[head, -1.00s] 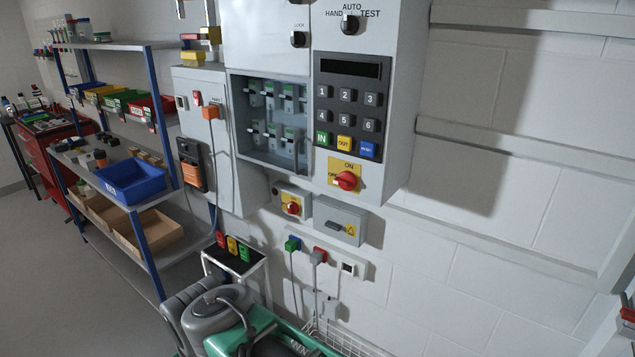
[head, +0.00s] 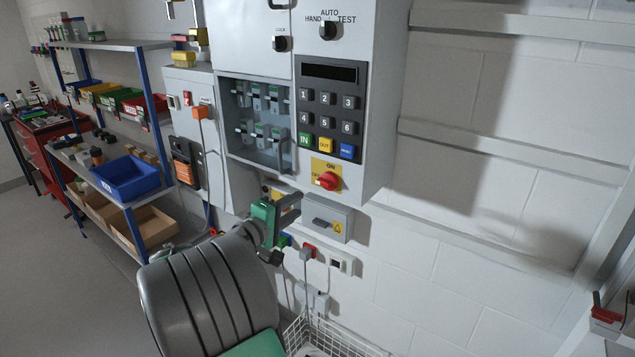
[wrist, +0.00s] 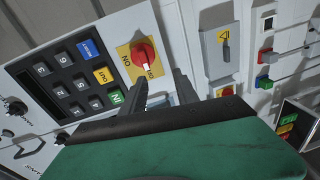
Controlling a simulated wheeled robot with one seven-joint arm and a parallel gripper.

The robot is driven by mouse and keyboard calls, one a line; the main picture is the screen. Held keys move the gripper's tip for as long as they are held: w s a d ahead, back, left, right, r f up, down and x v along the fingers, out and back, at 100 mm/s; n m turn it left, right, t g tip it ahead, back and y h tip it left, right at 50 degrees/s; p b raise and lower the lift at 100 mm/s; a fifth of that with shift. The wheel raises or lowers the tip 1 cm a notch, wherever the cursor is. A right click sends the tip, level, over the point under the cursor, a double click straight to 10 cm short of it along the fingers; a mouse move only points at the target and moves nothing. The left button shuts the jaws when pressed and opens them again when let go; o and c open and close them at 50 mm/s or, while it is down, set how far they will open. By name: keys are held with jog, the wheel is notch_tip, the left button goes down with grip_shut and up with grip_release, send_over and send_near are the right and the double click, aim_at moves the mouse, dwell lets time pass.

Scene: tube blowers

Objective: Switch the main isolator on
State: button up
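A red rotary switch (head: 327,181) on a yellow plate marked ON and OFF sits below the keypad on the grey cabinet. It also shows in the wrist view (wrist: 144,53), where its white mark points toward OFF. My gripper (head: 293,206) is below and left of this switch in the head view, apart from it. In the wrist view my gripper (wrist: 161,76) has its two dark fingers spread with a gap between them, empty, short of the switch. A second red switch (wrist: 227,92) on a small box is mostly hidden behind my gripper in the head view.
A grey box with a warning label (head: 327,222) is just right of my gripper. Plugs and sockets (head: 309,251) are below it. A wire basket (head: 325,338) stands on the floor. Shelves with bins (head: 122,180) are at left. The wall at right is mostly clear.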

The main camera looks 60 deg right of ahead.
aim_at(322, 184)
jog(key=shift+g+h, duration=0.5)
jog(key=s+d, duration=0.1)
jog(key=d, duration=0.2)
jog(key=s+d+r+p, duration=0.1)
jog(key=d, duration=0.2)
jog(key=d+r, duration=0.1)
jog(key=d, duration=0.1)
jog(key=shift+s+d+p, duration=0.4)
grip_shut()
